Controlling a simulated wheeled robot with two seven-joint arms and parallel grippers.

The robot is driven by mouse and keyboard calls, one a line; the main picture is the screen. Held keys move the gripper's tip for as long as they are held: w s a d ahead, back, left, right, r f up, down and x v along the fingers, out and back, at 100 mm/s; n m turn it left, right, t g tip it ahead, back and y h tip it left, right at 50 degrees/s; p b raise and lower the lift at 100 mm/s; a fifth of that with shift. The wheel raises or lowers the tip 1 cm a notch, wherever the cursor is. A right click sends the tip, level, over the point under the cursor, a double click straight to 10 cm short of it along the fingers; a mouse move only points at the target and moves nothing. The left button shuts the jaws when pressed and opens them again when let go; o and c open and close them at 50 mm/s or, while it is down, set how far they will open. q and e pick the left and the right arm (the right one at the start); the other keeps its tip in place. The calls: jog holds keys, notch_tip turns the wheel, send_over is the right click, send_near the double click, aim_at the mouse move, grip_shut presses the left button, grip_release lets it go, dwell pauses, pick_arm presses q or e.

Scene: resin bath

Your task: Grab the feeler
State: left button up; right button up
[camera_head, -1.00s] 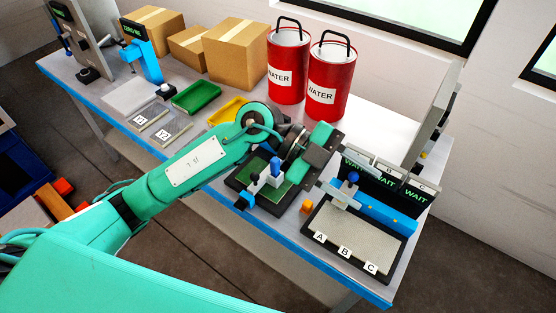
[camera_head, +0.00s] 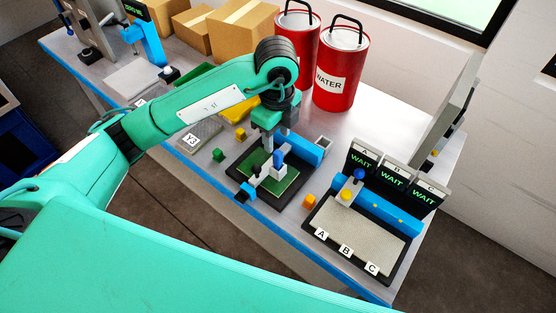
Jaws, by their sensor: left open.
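No part is labelled as the feeler, so I cannot tell surely which one it is. A small grey piece with a blue knob (camera_head: 278,158) stands on the green plate (camera_head: 286,184) in a black frame. Another blue-knobbed piece (camera_head: 360,174), with a yellow part below it, is at the blue rail by the grey A-B-C pad (camera_head: 365,232). My left gripper (camera_head: 267,146) is open and points down behind the first blue-knobbed piece, above the far part of the black frame. Its fingertips are small and partly hidden. My right gripper is not in view.
Two red WATER drums (camera_head: 338,78) stand behind. Three WAIT displays (camera_head: 392,178) stand behind the A-B-C pad. A small orange block (camera_head: 309,201) lies between the stations. A green tray and a yellow tray are partly behind my arm. Cardboard boxes (camera_head: 240,28) stand at the back.

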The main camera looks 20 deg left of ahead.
aim_at(278, 152)
pick_arm(q)
notch_tip(278, 152, down, 4)
jog(key=shift+f+p, duration=0.35)
jog(key=shift+f, duration=0.15)
jog(key=f, duration=0.1)
jog(key=f+p, duration=0.1)
jog(key=f, duration=0.1)
jog(key=shift+w+f, duration=0.2)
jog(key=shift+f, duration=0.5)
jog(key=shift+c, duration=0.3)
grip_shut()
